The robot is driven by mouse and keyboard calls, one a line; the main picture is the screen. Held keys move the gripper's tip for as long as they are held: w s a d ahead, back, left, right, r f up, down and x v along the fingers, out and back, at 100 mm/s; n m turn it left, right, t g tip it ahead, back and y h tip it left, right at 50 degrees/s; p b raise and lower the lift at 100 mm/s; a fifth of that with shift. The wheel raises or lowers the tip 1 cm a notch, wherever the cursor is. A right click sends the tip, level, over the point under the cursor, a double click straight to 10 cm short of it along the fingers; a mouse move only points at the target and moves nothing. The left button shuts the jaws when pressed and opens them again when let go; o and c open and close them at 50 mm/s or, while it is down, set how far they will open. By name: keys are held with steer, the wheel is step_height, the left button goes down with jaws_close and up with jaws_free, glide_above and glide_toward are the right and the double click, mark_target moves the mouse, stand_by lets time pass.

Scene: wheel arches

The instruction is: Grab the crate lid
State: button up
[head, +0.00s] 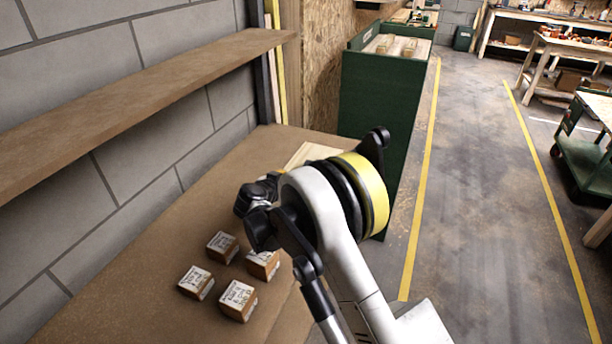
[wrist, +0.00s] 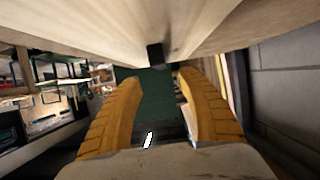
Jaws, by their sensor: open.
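A pale wooden panel, which looks like the crate lid (wrist: 90,22), fills the top of the wrist view, very close. A small dark block, perhaps its handle (wrist: 155,57), stands out at the panel's edge, just beyond the fingertips. My gripper (wrist: 157,83) is open, its two yellow fingers apart with nothing between them. In the head view a piece of pale wood, probably the same lid (head: 301,155), shows on the bench behind my arm. My arm hides the rest of it and the fingers there.
Several small labelled boxes (head: 238,299) stand on the brown bench (head: 150,265), left of my arm. A wooden shelf (head: 140,98) runs along the block wall above. A green cabinet (head: 378,105) stands beyond the bench's far end. The floor lane (head: 470,200) at right is clear.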

steer(key=b+x, duration=0.4)
steer(key=x, duration=0.5)
steer(key=shift+w+d, duration=0.1)
steer(key=shift+w, duration=0.05)
steer(key=shift+r, duration=0.1)
jaws_close()
